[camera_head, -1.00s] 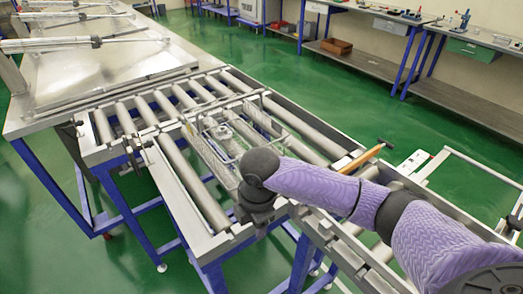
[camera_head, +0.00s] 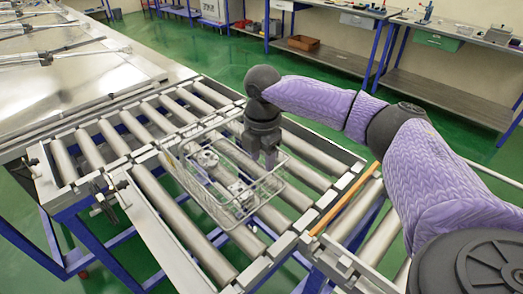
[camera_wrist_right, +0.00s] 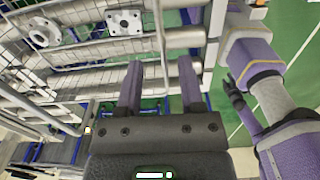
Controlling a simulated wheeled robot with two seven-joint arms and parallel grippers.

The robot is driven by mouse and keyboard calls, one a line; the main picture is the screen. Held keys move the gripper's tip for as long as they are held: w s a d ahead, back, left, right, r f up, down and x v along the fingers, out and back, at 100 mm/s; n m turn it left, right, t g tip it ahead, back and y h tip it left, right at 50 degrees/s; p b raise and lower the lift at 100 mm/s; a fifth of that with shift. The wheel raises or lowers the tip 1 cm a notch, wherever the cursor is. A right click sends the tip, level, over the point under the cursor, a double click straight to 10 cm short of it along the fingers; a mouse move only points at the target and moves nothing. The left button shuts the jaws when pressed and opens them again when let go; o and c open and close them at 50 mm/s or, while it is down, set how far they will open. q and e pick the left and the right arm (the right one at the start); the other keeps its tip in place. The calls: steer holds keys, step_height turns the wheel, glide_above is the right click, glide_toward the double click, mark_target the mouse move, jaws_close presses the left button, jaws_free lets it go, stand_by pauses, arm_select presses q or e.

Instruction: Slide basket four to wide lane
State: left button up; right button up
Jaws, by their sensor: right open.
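A wire basket (camera_head: 233,213) sits on the grey roller conveyor in the middle of the head view. It holds metal flanged parts, which also show in the right wrist view (camera_wrist_right: 125,22). No number is readable on the basket. My right gripper (camera_head: 268,160) is at the basket's far right side. In the right wrist view the two fingers (camera_wrist_right: 160,105) are apart, with a basket wire running toward the gap between them; contact cannot be told. A purple and dark arm part at the right of the wrist view may be my left arm; its jaws are unclear.
Roller lanes (camera_head: 160,113) lie beyond and left of the basket, divided by metal rails. A wooden-coloured bar (camera_head: 345,198) crosses the conveyor at the right. A large metal table (camera_head: 70,75) stands at upper left. Workbenches line the back wall, with open green floor between.

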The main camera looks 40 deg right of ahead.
mark_target(263, 178)
step_height(263, 178, down, 9)
steer(key=shift+r+b, duration=0.2)
steer(key=shift+b, duration=0.55)
jaws_close()
stand_by(0.9)
